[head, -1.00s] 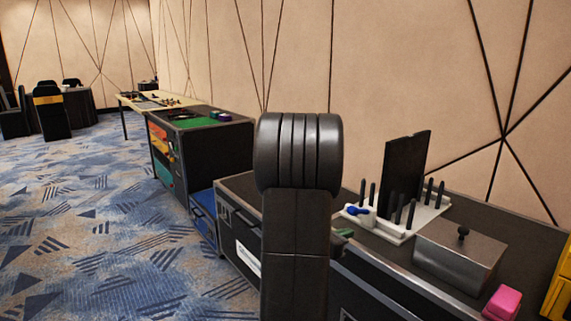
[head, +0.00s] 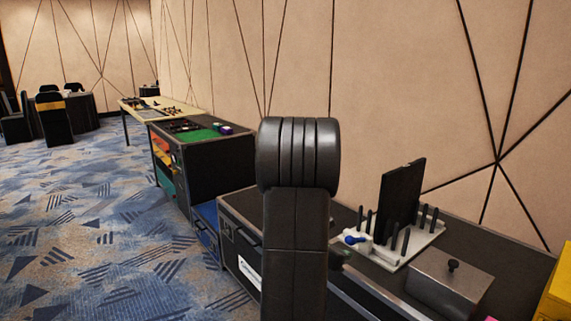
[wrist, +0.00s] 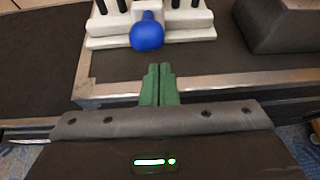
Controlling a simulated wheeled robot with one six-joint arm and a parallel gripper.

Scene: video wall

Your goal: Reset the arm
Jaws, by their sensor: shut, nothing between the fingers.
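My gripper (wrist: 159,84) shows in the wrist view with its two green fingers together and nothing between them. The fingers point over the front metal edge of the dark counter (wrist: 235,85). Just beyond the fingertips is a blue round-ended object (wrist: 147,33) on a white rack (wrist: 190,30); the fingers appear apart from it. In the head view my own arm stands upright in the middle and hides most of the gripper.
The white rack (head: 421,236) holds a black panel (head: 400,199) and several black pegs. A grey lidded box (head: 449,280) stands to its right, with a yellow object (head: 558,290) farther right. A black case (head: 200,160) stands left. Open carpet (head: 90,230) lies at left.

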